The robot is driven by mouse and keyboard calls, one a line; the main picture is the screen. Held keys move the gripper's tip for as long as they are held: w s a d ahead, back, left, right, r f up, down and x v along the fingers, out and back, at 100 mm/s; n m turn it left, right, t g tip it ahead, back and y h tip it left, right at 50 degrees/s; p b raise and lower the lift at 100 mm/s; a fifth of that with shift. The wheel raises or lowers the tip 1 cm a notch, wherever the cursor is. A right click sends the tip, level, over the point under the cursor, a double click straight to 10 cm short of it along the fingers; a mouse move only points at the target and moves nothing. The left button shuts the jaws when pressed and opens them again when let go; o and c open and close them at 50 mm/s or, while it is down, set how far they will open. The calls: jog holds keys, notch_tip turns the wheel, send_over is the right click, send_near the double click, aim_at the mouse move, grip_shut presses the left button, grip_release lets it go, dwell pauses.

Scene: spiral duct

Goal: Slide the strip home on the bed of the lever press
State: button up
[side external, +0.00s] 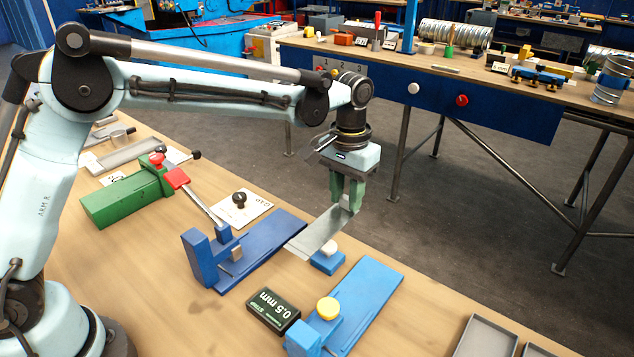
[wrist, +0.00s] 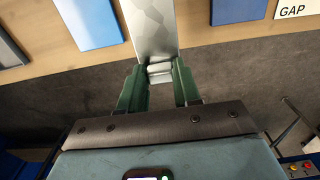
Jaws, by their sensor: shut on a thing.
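My gripper (side external: 346,204) is shut on one end of a flat grey metal strip (side external: 318,234). The strip also shows in the wrist view (wrist: 152,28), running straight out from between the fingertips (wrist: 160,72). In the side view it slants down and left, its free end beside the right edge of the dark blue bed (side external: 262,240) of the lever press (side external: 203,262). I cannot tell whether it touches the bed. The press has a raised lever with a red handle (side external: 177,178). The bed shows partly in the wrist view (wrist: 238,10).
A small blue block with a white knob (side external: 329,250) lies just by the strip. A lighter blue fixture with a yellow knob (side external: 368,292) and a dark 0.5 mm box (side external: 273,310) are nearer. A GAP card (side external: 243,208) and a green fixture (side external: 125,200) lie behind the press.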

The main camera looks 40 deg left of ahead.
jog(key=s+a, duration=0.1)
jog(key=a, duration=1.2)
jog(key=shift+s+d+f, duration=0.1)
jog(key=shift+f, duration=1.5)
jog(key=shift+s+f, duration=0.1)
jog(key=shift+f, duration=1.45)
jog(key=shift+s+f, duration=0.15)
jog(key=shift+s, duration=1.15)
jog(key=shift+s+f, duration=0.1)
jog(key=shift+s, duration=1.15)
jog(key=shift+s+f, duration=0.15)
jog(key=shift+s, duration=0.25)
jog(key=o, duration=1.6)
jog(key=shift+o, duration=0.2)
notch_tip(320, 180, up, 7)
